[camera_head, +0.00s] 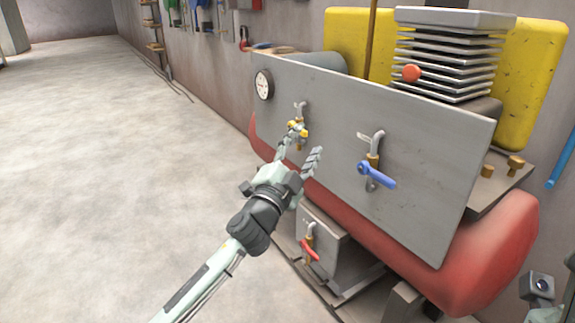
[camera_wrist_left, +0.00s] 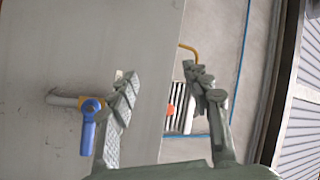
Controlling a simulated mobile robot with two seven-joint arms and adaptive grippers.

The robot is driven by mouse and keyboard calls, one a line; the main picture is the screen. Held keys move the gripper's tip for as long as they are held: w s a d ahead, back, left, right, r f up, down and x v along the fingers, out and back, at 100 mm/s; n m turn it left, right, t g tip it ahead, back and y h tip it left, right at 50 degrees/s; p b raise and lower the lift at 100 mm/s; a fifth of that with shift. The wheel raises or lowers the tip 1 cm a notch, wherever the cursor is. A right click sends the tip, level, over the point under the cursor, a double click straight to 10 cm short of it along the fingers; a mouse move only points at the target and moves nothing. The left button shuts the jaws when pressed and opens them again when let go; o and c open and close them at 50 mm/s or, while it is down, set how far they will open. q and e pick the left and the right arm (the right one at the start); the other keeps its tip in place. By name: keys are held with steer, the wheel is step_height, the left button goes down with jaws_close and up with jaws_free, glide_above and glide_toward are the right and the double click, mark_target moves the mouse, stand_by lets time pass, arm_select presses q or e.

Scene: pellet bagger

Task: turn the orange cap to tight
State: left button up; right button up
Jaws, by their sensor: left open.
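The orange cap (camera_head: 411,73) is a small round knob in front of the grey finned block, behind the top edge of the grey panel. In the left wrist view a small orange patch (camera_wrist_left: 170,110) shows beside the fins, between my fingers. My left gripper (camera_head: 301,150) is open and empty in front of the panel, below and left of the cap and well apart from it. Its fingers also show in the left wrist view (camera_wrist_left: 165,88). One fingertip overlaps a brass valve (camera_head: 298,128) in the head view; I cannot tell if they touch.
The grey panel (camera_head: 430,150) carries a gauge (camera_head: 263,85) and a blue-handled valve (camera_head: 378,174), which also shows in the left wrist view (camera_wrist_left: 88,130). A red tank (camera_head: 480,255) lies below. A red-handled valve (camera_head: 310,247) sits low. The floor at left is clear.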

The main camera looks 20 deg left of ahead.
arm_select(q)
steer(key=a+f+n, duration=0.1)
steer(key=s+a+f+g+y, duration=0.1)
steer(key=f, duration=0.1)
steer(key=f+n+y, duration=0.1)
steer(key=f, duration=0.1)
steer(key=shift+s+a+n+g, duration=0.15)
steer(key=shift+a+n+g, duration=0.15)
steer(key=shift+a, duration=0.1)
steer(key=shift+o, duration=0.4)
steer(key=shift+r, duration=0.1)
